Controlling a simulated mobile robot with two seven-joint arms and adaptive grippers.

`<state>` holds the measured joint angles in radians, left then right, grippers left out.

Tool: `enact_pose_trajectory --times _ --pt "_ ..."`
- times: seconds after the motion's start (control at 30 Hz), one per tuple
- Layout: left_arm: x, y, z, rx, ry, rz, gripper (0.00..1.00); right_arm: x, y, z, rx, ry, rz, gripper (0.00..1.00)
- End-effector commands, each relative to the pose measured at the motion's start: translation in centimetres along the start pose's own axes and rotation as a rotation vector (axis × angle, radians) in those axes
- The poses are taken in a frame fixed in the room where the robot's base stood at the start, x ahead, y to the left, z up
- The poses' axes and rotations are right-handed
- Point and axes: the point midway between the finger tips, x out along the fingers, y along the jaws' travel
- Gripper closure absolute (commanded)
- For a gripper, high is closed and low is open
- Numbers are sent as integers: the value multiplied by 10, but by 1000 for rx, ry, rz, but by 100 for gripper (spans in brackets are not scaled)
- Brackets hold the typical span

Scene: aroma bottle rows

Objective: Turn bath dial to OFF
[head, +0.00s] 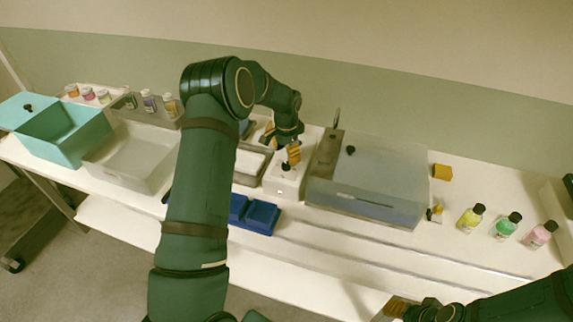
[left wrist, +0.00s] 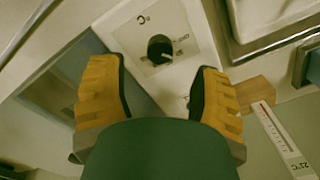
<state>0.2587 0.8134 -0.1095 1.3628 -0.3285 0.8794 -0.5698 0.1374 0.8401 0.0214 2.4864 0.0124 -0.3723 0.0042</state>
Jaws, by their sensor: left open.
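The black dial (left wrist: 160,48) sits on a white control box (left wrist: 130,30) with a °C mark and small printed labels around it. In the head view the dial (head: 286,167) is on top of the white box (head: 281,186), left of the grey bath (head: 365,185). My left gripper (head: 291,155) is just above the dial, and its orange fingers partly cover that area. In the left wrist view the left gripper (left wrist: 158,88) is open and empty, one finger to each side below the dial. My right gripper (head: 398,307) is low at the right, partly cut off.
A teal bin (head: 65,137) and a pale tray (head: 130,158) stand at the left. Blue trays (head: 262,217) lie at the bench's front. Yellow (head: 470,219), green (head: 508,226) and pink (head: 540,236) bottles stand at the right. A thermometer (left wrist: 280,138) is beside the gripper.

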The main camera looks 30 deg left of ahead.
Motion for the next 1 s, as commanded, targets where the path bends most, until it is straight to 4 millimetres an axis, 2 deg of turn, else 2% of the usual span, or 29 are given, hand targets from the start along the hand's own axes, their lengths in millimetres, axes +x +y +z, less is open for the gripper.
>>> enact_pose_trajectory --times 0.1,0.3,0.73,0.87,0.9,0.93,1.0 --pt "23 0 0 0 -2 1 36 1 0 0 0 0 0 53" --pt "46 0 0 0 -1 0 36 1 0 0 0 0 0 53" --pt "53 0 0 0 0 0 35 1 0 0 0 0 0 53" --pt "53 0 0 0 0 0 80 1 0 0 0 0 0 53" --pt "53 0 0 0 0 0 94 1 0 0 0 0 0 53" --pt "53 0 0 0 0 0 100 1 0 0 0 0 0 53" --pt "53 0 0 0 1 0 100 1 0 0 0 0 0 53"
